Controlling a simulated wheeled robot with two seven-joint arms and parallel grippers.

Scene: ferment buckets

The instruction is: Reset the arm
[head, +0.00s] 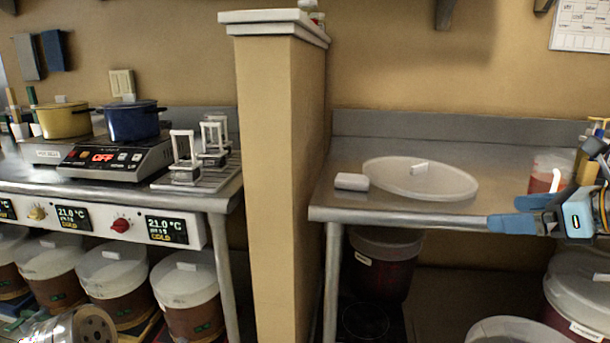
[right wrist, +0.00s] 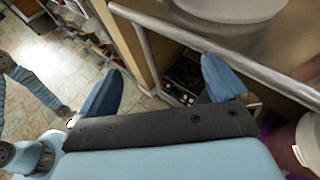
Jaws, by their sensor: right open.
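My right gripper (head: 522,212) is at the right side of the head view, in front of the right steel counter's front edge. Its blue fingers are spread apart and point left, with nothing between them. In the right wrist view the right gripper (right wrist: 162,88) also shows two separated blue fingers over empty space, with the floor and the counter's underside beyond. A round grey part of my own body shows at the bottom left of the head view. My left gripper cannot be made out.
The right counter (head: 450,207) holds a white round lid (head: 430,182), a small white block (head: 351,181) and a container of red liquid (head: 546,172). A dark red bucket (head: 385,265) stands beneath. A tan partition (head: 280,180) separates the left counter with pots.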

